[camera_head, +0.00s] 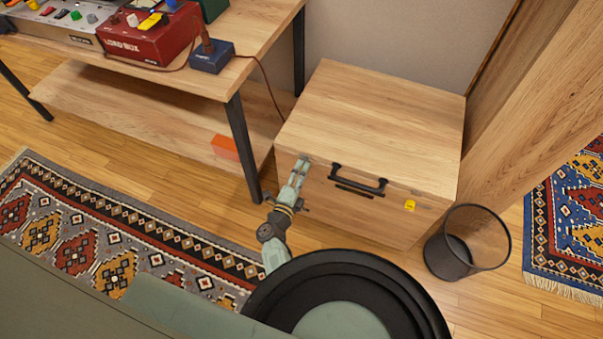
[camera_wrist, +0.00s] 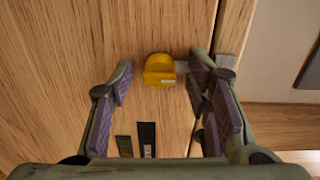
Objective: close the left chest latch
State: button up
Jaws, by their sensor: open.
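The wooden chest (camera_head: 370,115) stands on the floor with its lid down. In the wrist view, its left latch, a round yellow piece (camera_wrist: 159,70), sits on the wooden front beside the seam, with a small metal plate near it. My gripper (camera_head: 301,164) is at the left part of the chest front and hides this latch in the head view. In the wrist view my gripper (camera_wrist: 161,88) is open, with its purple-padded fingers on either side of the latch. Contact cannot be told. The yellow right latch (camera_head: 410,205) is on the chest front, below the lid seam.
A black handle (camera_head: 358,182) sticks out between the latches. A mesh waste bin (camera_head: 467,243) stands to the right of the chest. The workbench (camera_head: 236,82) and its leg are close on the left. A patterned rug (camera_head: 100,235) lies at the lower left.

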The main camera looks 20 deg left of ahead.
jog(key=s, duration=0.7)
jog(key=shift+s, duration=0.3)
jog(key=shift+a+r, duration=0.1)
dwell(0.3)
